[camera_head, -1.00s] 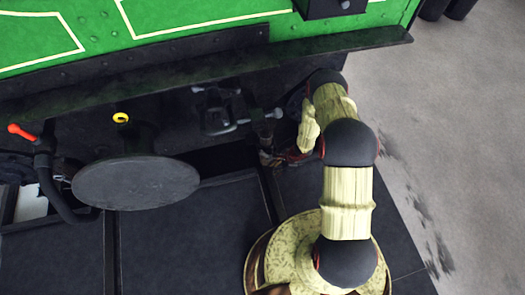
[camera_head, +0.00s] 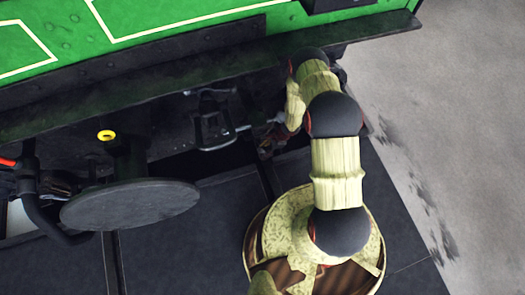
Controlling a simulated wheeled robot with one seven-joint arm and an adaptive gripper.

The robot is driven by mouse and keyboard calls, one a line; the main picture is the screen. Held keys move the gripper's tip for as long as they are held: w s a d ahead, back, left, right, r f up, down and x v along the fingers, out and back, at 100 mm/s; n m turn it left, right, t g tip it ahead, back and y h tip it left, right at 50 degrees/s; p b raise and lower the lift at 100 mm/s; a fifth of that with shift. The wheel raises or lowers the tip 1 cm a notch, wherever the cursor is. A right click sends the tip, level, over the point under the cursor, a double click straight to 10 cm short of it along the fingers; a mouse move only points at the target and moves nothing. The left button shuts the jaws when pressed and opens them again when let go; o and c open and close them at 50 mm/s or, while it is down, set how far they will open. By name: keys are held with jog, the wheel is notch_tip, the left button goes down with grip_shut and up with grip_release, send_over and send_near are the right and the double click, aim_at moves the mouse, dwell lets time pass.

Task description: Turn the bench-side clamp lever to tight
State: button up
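A dark metal clamp-like fitting (camera_head: 213,118) hangs under the green vehicle's edge, left of my arm. Its lower part is an open loop, and a pale bar runs from it to the right toward my gripper. I cannot tell for sure which part is the clamp lever or how far it is turned. My gripper (camera_head: 270,144) is low beside my arm, just right of the loop, small and dark against the frame. Its fingers are partly hidden by my wrist, so I cannot tell whether they are open or touch the bar.
A round dark buffer plate (camera_head: 130,206) stands out at the left. Near it are a yellow ring (camera_head: 106,135) and a red-handled valve (camera_head: 8,162) with a black hose. The dark ledge (camera_head: 200,73) overhangs the fitting. Grey floor (camera_head: 420,120) is open at the right.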

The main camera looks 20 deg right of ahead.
aim_at(264, 151)
jog(key=shift+b+x, duration=0.65)
jog(key=shift+x, duration=1.35)
jog(key=shift+c, duration=0.3)
jog(key=shift+s, duration=0.1)
jog(key=c, duration=0.7)
jog(key=shift+s, duration=0.2)
grip_shut()
